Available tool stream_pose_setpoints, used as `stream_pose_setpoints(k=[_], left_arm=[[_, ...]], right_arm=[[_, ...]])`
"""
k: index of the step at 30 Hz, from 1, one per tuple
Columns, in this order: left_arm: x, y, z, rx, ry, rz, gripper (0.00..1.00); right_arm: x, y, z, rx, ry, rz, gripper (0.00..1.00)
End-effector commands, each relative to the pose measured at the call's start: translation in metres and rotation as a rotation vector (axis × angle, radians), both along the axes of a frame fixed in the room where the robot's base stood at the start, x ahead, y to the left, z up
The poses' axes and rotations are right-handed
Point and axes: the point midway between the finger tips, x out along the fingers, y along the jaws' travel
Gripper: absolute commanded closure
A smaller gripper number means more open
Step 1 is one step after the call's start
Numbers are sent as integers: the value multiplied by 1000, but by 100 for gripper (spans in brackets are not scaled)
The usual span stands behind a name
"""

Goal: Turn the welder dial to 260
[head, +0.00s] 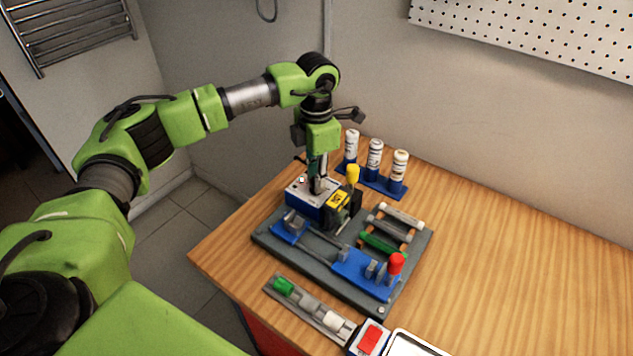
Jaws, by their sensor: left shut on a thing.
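The welder (303,205) is a blue box with a pale top face, at the far left of the grey base plate (273,245) on the wooden bench. A black and yellow part (339,203) with a yellow knob on top (352,172) stands against its right side. My left gripper (317,188) points straight down, with its fingertips at the welder's top face. It is shut on the welder dial, which the fingers hide. The dial's marks and setting cannot be read. My right gripper is not in view.
A blue rack with white canisters (374,158) stands behind the welder. The plate holds a blue clamp with a red knob (396,264) and several pipe pieces. In front lie a fittings tray (310,312), a red-topped box (370,339) and a white tray (412,346). The bench's right side is clear.

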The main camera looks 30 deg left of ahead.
Motion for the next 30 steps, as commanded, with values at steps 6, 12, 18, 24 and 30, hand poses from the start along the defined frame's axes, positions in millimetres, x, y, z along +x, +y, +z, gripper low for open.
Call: stream_pose_setpoints(k=[6, 12, 18, 24, 30], left_arm=[[1, 0, 1, 0, -5, -79, 100], [1, 0, 2, 0, -5, -109, 100], [1, 0, 2, 0, -5, -114, 100], [1, 1, 2, -1, -6, -113, 100], [1, 0, 1, 0, -4, -113, 63]], right_arm=[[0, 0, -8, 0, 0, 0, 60], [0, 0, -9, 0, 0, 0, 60], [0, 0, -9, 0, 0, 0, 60], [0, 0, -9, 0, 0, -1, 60], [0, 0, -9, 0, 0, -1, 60]])
